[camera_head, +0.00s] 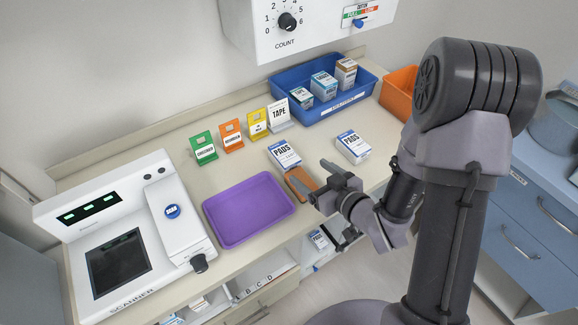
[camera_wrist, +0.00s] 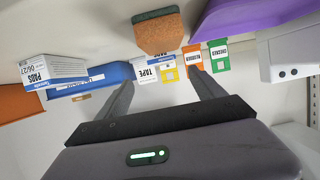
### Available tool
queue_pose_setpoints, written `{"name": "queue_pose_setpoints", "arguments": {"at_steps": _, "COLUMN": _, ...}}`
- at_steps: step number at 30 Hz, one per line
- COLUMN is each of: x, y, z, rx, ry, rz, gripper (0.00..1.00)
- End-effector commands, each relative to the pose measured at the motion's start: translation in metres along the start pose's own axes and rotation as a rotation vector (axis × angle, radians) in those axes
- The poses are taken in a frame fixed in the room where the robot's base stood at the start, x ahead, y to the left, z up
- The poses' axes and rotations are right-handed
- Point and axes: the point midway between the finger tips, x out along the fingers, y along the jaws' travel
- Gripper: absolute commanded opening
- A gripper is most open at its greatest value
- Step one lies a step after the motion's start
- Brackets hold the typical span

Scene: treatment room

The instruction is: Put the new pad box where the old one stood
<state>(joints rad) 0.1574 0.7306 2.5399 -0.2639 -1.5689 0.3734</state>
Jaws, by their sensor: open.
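Two white-and-blue PADS boxes stand on the counter: one left of my gripper (camera_head: 284,155), behind the sponge, and one farther right (camera_head: 352,147), in front of the blue tray. In the wrist view, where the scene appears inverted, a PADS box (camera_wrist: 50,72) marked 06/27 is at the left. I cannot tell from the labels which box is new or old. My gripper (camera_head: 318,182) is open and empty, its fingers pointing left near the brown sponge (camera_head: 299,184). It also shows in the wrist view (camera_wrist: 160,82), with nothing between the fingers.
A purple tray (camera_head: 236,238) and a scanner (camera_head: 172,248) are to the left. Green (camera_head: 203,148), orange (camera_head: 231,135), yellow and white TAPE (camera_head: 279,114) cards line the back. A blue tray (camera_head: 330,112) holds several boxes; an orange bin (camera_head: 398,92) is beside it.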

Motion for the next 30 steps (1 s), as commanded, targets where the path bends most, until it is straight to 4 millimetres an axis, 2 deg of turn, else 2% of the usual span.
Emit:
{"name": "queue_pose_setpoints", "arguments": {"at_steps": 1, "x": 0.01, "y": 0.0, "z": 0.011, "rx": -0.005, "ry": 0.006, "rz": 0.0, "gripper": 0.78}}
{"name": "queue_pose_setpoints", "arguments": {"at_steps": 5, "x": 0.023, "y": -0.002, "z": 0.009, "rx": -0.005, "ry": 0.003, "rz": 0.0, "gripper": 0.78}}
{"name": "queue_pose_setpoints", "arguments": {"at_steps": 10, "x": 0.066, "y": -0.003, "z": 0.002, "rx": -0.002, "ry": 0.001, "rz": -0.002, "gripper": 0.78}}
{"name": "queue_pose_setpoints", "arguments": {"at_steps": 17, "x": 0.092, "y": -0.002, "z": 0.002, "rx": 0.0, "ry": -0.001, "rz": 0.001, "gripper": 0.78}}
{"name": "queue_pose_setpoints", "arguments": {"at_steps": 22, "x": 0.127, "y": -0.006, "z": 0.006, "rx": -0.001, "ry": 0.001, "rz": 0.001, "gripper": 0.78}}
{"name": "queue_pose_setpoints", "arguments": {"at_steps": 25, "x": 0.138, "y": -0.006, "z": 0.005, "rx": -0.001, "ry": 0.0, "rz": 0.002, "gripper": 0.78}}
{"name": "queue_pose_setpoints", "arguments": {"at_steps": 30, "x": 0.139, "y": -0.005, "z": 0.003, "rx": 0.0, "ry": -0.001, "rz": 0.003, "gripper": 0.78}}
